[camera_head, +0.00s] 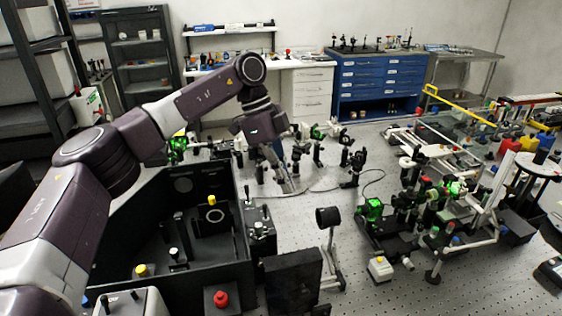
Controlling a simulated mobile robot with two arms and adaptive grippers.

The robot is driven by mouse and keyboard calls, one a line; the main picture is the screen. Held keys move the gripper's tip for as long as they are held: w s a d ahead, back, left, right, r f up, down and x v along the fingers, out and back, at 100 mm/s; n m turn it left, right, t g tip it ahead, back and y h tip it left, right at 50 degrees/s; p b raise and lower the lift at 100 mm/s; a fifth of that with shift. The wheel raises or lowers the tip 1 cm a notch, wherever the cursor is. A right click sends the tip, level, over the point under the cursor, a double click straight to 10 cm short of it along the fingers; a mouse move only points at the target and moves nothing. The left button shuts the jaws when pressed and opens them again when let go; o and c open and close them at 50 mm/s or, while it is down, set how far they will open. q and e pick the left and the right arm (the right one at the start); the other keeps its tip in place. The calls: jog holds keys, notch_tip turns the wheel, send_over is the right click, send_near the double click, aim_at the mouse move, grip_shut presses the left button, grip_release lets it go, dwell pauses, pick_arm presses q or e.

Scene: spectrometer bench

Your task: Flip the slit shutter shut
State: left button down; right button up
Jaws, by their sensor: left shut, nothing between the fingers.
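The spectrometer is a large open black box (219,275) at the lower left, with mounts inside it. On its right outer wall sits a small black unit (262,238) with thin upright levers (248,192) with pale ends. This looks like the slit and its shutter, but the lever's position is too small to tell. My left gripper (291,188) points down, just beyond and to the right of this unit. It is shut and empty and appears apart from the levers. My right gripper is not in view.
A round black disc on a stand (328,217) and a dark upright panel (292,283) stand right of the box. Optical mounts (350,165) stand behind. Green-lit optics (372,208) crowd the right. Bare perforated bench (375,291) shows at the front right.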

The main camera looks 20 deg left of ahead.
pick_arm(q)
jog(key=w+a+r, duration=0.2)
jog(key=a+r, duration=0.2)
jog(key=a, duration=0.1)
jog(key=shift+r+b, duration=0.4)
jog(key=shift+b, duration=0.05)
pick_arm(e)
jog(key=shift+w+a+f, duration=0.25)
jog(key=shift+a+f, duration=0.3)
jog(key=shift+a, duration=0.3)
